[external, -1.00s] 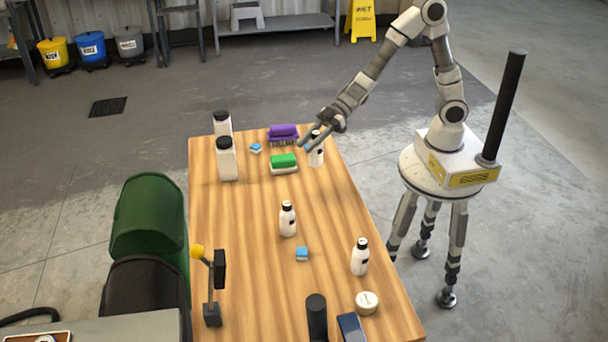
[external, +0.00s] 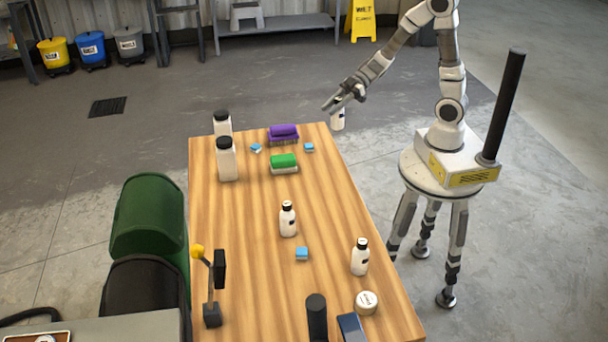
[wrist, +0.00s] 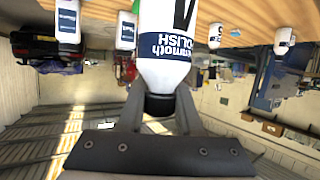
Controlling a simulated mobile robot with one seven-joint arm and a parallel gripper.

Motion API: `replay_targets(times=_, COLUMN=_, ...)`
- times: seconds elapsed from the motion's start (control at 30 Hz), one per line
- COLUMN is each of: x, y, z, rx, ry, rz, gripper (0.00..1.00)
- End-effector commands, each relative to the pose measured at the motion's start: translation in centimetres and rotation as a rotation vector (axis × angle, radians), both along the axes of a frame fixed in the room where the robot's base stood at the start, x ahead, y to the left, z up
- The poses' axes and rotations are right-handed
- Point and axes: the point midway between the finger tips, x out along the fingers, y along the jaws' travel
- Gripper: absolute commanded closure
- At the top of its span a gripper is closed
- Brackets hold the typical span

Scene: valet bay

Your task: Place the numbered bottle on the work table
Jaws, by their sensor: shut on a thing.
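My gripper (external: 340,106) is shut on a white bottle (external: 338,121) with a dark cap and holds it in the air, near the far right corner of the work table (external: 255,235). In the wrist view the jaws (wrist: 160,112) grip the bottle (wrist: 165,65) at its black cap. Its dark blue label reads "POLISH", and a large dark character above it is cut off by the frame edge. Two other small white bottles (external: 287,220) (external: 360,257) stand upright on the table.
Two larger white containers (external: 227,160) (external: 222,124) stand at the far left. A purple brush (external: 283,133), a green-topped brush (external: 284,162) and blue blocks (external: 309,147) (external: 302,254) lie on the table. A white round tin (external: 366,302) sits at the near right. The table's centre left is clear.

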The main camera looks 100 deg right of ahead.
Motion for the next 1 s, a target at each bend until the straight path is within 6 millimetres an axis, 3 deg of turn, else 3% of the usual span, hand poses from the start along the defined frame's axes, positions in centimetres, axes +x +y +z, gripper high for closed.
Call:
replay_targets(times=0.2, x=2.5, y=4.3, z=-3.7, rx=0.000, ry=0.000, rz=0.009, gripper=1.00)
replay_targets(times=0.43, x=4.9, y=8.1, z=-6.1, rx=0.000, ry=-0.001, rz=0.007, gripper=1.00)
replay_targets(times=0.67, x=5.6, y=9.1, z=-6.8, rx=0.001, ry=0.000, rz=0.002, gripper=1.00)
replay_targets(times=1.0, x=5.6, y=9.0, z=-10.6, rx=0.000, ry=0.001, rz=0.001, gripper=1.00)
